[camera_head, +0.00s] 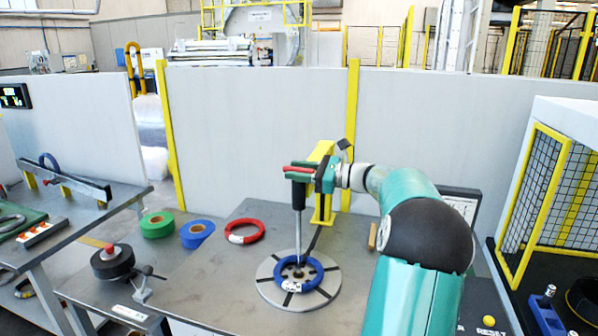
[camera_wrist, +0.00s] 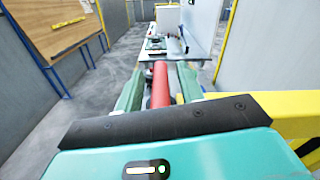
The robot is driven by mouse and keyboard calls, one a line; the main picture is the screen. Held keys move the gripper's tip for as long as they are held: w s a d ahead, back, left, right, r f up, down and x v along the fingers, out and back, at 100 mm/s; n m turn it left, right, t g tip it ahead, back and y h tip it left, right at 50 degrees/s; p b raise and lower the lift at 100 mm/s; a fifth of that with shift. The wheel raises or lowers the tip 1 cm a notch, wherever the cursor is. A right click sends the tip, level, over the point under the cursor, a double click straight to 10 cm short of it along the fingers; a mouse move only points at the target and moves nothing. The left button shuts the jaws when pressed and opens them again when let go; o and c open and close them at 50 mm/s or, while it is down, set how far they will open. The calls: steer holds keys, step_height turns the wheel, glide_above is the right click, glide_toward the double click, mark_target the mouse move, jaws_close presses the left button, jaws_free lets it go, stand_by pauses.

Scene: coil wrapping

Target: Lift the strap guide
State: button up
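My gripper (camera_head: 299,171) is above the round turntable, with its green fingers pointing left. A red bar (camera_head: 297,169) lies lengthwise between the fingers. It also shows in the wrist view (camera_wrist: 160,84), with narrow gaps visible beside it, so the fingers look open around it. Below the red bar are a black sleeve (camera_head: 298,193) and a thin upright steel rod (camera_head: 298,228) reaching down to the turntable. The red bar, sleeve and rod look like the strap guide, but I cannot tell for certain. A blue coil (camera_head: 318,271) lies on the grey turntable (camera_head: 333,287) around the rod's foot.
A yellow post (camera_head: 327,208) stands behind my gripper. A red coil (camera_head: 244,231), a blue roll (camera_head: 196,235) and a green roll (camera_head: 156,225) lie left on the table. A dark spool (camera_head: 113,262) is nearer left. A yellow mesh cage (camera_head: 560,205) stands right.

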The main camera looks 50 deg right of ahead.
jaws_close()
steer(key=shift+r, duration=0.15)
step_height(320, 180, up, 22)
steer(key=shift+r, duration=0.25)
stand_by(0.4)
steer(key=shift+s, duration=0.1)
steer(key=shift+c, duration=0.7)
jaws_free()
steer(key=shift+d, duration=0.1)
steer(key=shift+o, duration=0.7)
steer(key=shift+f, duration=0.1)
